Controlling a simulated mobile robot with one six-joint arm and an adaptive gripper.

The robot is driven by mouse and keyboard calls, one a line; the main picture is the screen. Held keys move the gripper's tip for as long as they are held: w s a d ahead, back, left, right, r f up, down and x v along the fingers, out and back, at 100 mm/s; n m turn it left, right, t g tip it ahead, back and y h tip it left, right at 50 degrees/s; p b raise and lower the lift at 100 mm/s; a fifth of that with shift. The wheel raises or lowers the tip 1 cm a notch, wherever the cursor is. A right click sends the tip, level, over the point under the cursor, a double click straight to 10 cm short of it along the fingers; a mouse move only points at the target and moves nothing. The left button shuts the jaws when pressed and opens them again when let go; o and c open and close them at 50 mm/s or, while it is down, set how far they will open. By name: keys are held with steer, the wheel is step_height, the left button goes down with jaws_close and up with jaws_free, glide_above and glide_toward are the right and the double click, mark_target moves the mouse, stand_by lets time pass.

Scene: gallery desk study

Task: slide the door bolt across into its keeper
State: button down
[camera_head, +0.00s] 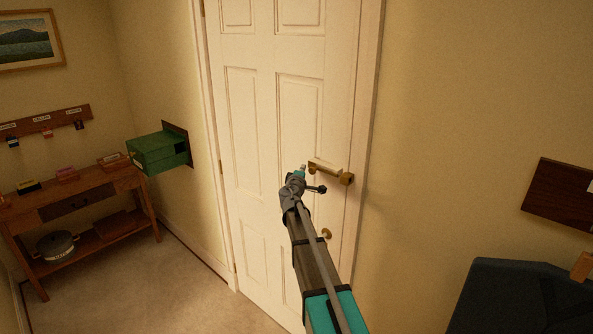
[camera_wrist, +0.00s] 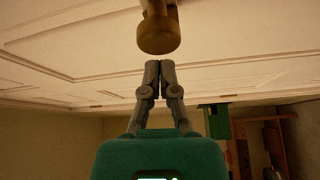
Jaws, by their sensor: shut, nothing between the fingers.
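The brass door bolt (camera_head: 325,170) is mounted on the white panelled door, with its bar running toward a brass block at the door's right edge that looks like the keeper (camera_head: 346,179). I cannot tell whether the bar's end is inside the block. My gripper (camera_head: 303,168) is just left of the bolt in the head view. In the wrist view my gripper (camera_wrist: 160,66) is shut and empty, its tips just short of a round brass knob (camera_wrist: 158,35), with a small gap between.
A brass door knob (camera_head: 326,233) sits lower on the door. A green box (camera_head: 158,152) juts from the left wall above a wooden side table (camera_head: 85,195). A dark chair-like object (camera_head: 510,300) stands at lower right. Carpet in front of the door is clear.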

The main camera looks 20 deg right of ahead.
steer(key=shift+s+d+f, duration=0.15)
steer(key=shift+s+d, duration=0.1)
steer(key=s, duration=0.1)
steer(key=s+d, duration=0.2)
steer(key=s, duration=0.1)
steer(key=shift+w, duration=0.2)
steer(key=shift+a, duration=0.1)
stand_by(0.4)
steer(key=shift+w+a+r, duration=0.2)
steer(key=shift+w+a, duration=0.25)
steer(key=shift+w, duration=0.3)
glide_toward(313, 171)
steer(key=a, duration=0.1)
steer(key=w+a, duration=0.1)
steer(key=a, duration=0.1)
steer(key=shift+w+r, duration=0.25)
steer(key=shift+w, duration=0.05)
